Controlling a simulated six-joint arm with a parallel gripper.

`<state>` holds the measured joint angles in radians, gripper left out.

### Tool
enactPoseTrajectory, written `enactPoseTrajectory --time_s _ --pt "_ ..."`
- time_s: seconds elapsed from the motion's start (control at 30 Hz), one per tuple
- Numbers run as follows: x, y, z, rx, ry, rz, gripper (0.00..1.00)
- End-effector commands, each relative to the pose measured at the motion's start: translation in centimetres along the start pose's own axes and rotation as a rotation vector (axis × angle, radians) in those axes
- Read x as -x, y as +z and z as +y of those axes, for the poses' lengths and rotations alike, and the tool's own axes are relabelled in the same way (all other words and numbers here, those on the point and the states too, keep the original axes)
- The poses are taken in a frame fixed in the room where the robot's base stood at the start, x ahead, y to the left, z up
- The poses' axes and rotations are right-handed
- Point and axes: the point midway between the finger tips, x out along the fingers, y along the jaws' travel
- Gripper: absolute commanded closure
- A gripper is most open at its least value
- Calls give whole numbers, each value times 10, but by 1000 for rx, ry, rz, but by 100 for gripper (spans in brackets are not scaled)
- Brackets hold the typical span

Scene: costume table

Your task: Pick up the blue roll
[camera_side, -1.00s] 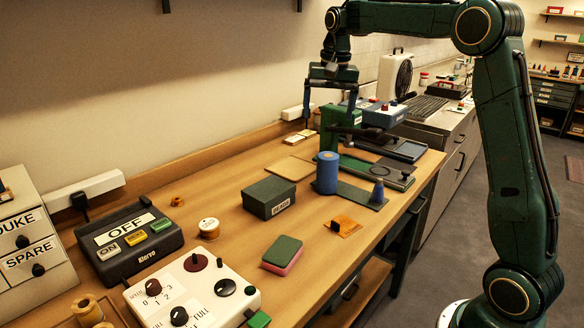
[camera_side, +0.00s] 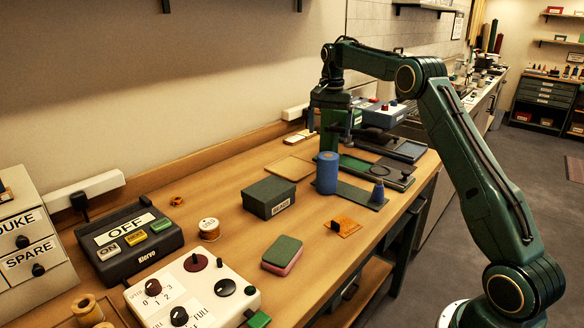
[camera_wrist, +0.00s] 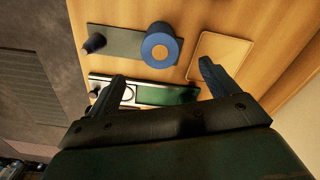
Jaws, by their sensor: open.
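The blue roll (camera_side: 327,173) stands upright on the wooden table, at the left end of a dark green base plate (camera_side: 358,194). My gripper (camera_side: 330,133) is above and just behind the roll in the side view, pointing down. In the wrist view its two fingers (camera_wrist: 168,80) are spread apart with nothing between them, and the roll lies beyond the fingertips. The gripper does not touch the roll.
A tan board (camera_side: 290,168) lies to the left and a dark green box (camera_side: 269,197) in front.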

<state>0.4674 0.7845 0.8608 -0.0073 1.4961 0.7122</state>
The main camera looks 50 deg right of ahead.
Motion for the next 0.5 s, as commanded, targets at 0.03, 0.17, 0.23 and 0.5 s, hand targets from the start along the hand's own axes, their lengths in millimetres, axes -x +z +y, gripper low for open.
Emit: enactPoseTrajectory --time_s 0.03,0.17,0.23,0.5 --pt "-2 0 0 0 1 -1 14" --pt "-12 0 0 1 1 -2 14" --pt "-20 0 0 1 2 -2 14" --pt "-60 1 0 1 2 -2 14"
